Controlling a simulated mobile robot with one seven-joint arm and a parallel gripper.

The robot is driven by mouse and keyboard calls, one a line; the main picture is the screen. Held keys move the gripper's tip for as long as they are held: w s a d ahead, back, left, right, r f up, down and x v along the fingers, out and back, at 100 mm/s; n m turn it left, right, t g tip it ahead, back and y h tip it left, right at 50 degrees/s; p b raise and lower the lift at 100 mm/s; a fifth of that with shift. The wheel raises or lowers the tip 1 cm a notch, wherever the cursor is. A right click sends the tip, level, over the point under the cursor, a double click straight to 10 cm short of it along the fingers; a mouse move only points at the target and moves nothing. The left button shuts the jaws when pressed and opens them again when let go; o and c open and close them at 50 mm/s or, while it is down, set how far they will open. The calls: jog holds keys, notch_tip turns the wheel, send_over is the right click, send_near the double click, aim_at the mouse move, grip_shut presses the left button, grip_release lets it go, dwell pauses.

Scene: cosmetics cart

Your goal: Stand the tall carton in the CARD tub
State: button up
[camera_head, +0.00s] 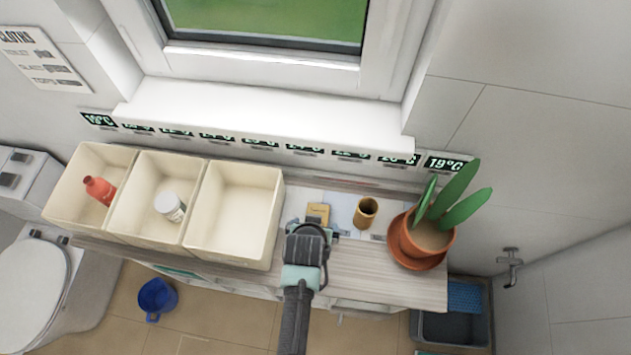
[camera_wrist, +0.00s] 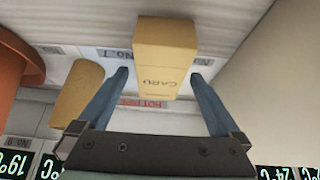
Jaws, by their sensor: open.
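The tall carton (camera_head: 318,213) is a yellow-tan box on the cart top, right of the tubs. My gripper (camera_head: 312,226) is open, just in front of the carton. In the wrist view my gripper's (camera_wrist: 159,75) blue fingers lie on either side of the carton, with gaps. Three cream tubs stand in a row: the left tub (camera_head: 62,190) holds a red bottle (camera_head: 100,190), the middle tub (camera_head: 140,228) a white jar (camera_head: 170,207). The right tub (camera_head: 232,205) is empty. No tub lettering is readable.
A brown cup (camera_head: 366,212) stands right of the carton and shows in the wrist view (camera_wrist: 76,92). The wall and window sill (camera_head: 260,115) are close behind. A blue bucket (camera_head: 157,297) is on the floor.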

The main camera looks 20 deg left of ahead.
jog(key=shift+w+f, duration=0.25)
jog(key=shift+f, duration=0.25)
jog(key=shift+f, duration=0.25)
dwell(0.4)
